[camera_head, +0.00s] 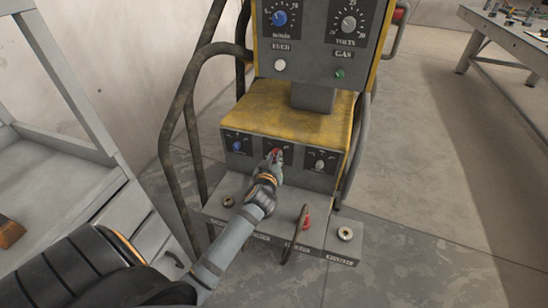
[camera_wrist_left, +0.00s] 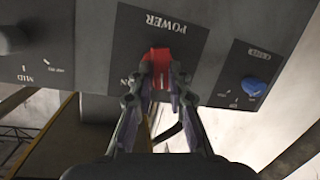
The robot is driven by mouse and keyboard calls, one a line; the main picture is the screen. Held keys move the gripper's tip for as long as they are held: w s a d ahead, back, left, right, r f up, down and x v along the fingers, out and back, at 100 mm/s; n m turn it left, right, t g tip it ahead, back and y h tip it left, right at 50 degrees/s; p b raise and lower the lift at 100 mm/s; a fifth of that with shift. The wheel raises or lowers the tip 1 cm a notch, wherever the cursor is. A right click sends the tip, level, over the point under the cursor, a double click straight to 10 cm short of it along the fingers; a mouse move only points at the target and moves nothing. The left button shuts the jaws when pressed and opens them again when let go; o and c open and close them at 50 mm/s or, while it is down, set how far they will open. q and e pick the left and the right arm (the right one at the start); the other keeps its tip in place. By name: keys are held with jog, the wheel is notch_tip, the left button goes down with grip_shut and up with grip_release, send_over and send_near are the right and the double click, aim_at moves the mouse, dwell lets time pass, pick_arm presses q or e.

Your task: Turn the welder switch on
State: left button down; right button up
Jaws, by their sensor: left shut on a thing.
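The welder (camera_head: 298,115) stands ahead of me, with a yellow step and a lower grey front panel. The red power switch (camera_head: 277,151) is in the middle of that panel. In the left wrist view the switch (camera_wrist_left: 161,55) shows red below the upside-down word POWER. My left gripper (camera_head: 275,158) is at the switch. In the left wrist view its fingers (camera_wrist_left: 160,80) are shut on the switch from both sides. The fingers hide part of the switch and of its lettering, so I cannot tell its setting. My right gripper is not in view.
A blue knob (camera_head: 237,146) and a grey knob (camera_head: 320,165) flank the switch. Above are a blue dial (camera_head: 280,18) and a grey dial (camera_head: 349,24). A red connector (camera_head: 306,222) with a cable sits on the lower ledge. Grey shelving (camera_head: 75,165) stands left.

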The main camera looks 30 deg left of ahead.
pick_arm(q)
jog(key=shift+m+y, duration=0.3)
jog(key=shift+m, duration=0.2)
jog(key=c, duration=1.3)
grip_release()
jog(key=v, duration=0.7)
jog(key=shift+s+d, duration=0.15)
jog(key=shift+s, duration=0.1)
